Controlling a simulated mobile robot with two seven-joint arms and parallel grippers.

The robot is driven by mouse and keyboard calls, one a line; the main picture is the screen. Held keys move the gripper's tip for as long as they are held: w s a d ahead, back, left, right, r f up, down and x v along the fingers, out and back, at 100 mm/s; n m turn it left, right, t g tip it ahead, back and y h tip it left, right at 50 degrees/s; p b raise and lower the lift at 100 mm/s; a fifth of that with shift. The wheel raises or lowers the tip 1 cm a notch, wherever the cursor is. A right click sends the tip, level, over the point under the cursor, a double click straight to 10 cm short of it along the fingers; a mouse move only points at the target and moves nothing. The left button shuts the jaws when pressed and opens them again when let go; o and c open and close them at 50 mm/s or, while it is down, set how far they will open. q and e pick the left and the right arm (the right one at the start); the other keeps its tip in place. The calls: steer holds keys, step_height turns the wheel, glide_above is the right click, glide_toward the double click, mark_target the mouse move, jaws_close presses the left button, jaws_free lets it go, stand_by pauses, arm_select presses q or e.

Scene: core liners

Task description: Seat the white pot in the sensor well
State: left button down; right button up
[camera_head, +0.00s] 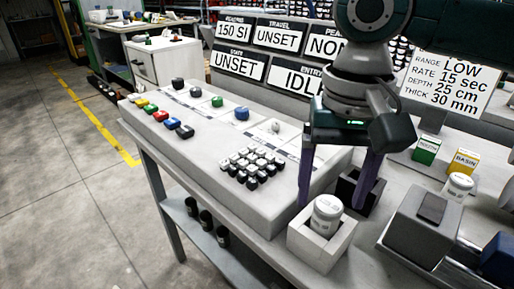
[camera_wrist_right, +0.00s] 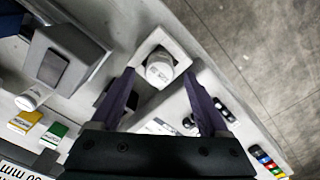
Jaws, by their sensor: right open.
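A white pot (camera_head: 326,213) with a label stands in a square, pale open-topped block (camera_head: 335,252) near the table's front edge. Its lid and upper body rise above the rim; its base is hidden, so I cannot tell how deep it sits. In the right wrist view the pot (camera_wrist_right: 160,70) shows inside the square block (camera_wrist_right: 180,40). My right gripper (camera_head: 331,206) is open, fingers pointing down. In the wrist view the fingertips (camera_wrist_right: 159,74) lie on either side of the pot, with gaps visible. My left gripper is not in view.
A second white pot (camera_head: 458,187) stands right, near green (camera_head: 426,151) and yellow (camera_head: 464,162) boxes. A grey block (camera_head: 420,228) is right of the square block. A dark open box (camera_head: 350,187) sits behind the gripper. A console with black keys (camera_head: 252,165) and coloured buttons fills the left.

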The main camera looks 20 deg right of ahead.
mark_target(328, 205)
step_height(328, 205, up, 8)
steer(key=p, duration=0.1)
steer(key=s+a+f+n+t+y, duration=0.2)
steer(key=s+a+f+n+y, duration=0.1)
steer(key=s+a+f+n, duration=0.6)
steer(key=s+d+m+t+h, duration=0.1)
steer(key=s+d+h, duration=0.1)
steer(key=s+d, duration=0.4)
steer(key=shift+s+t+h, duration=0.3)
steer(key=shift+s+h, duration=0.1)
steer(key=shift+s, duration=0.1)
steer(key=shift+f, duration=0.1)
step_height(328, 205, up, 50)
steer(key=p, duration=5)
steer(key=shift+p, duration=0.4)
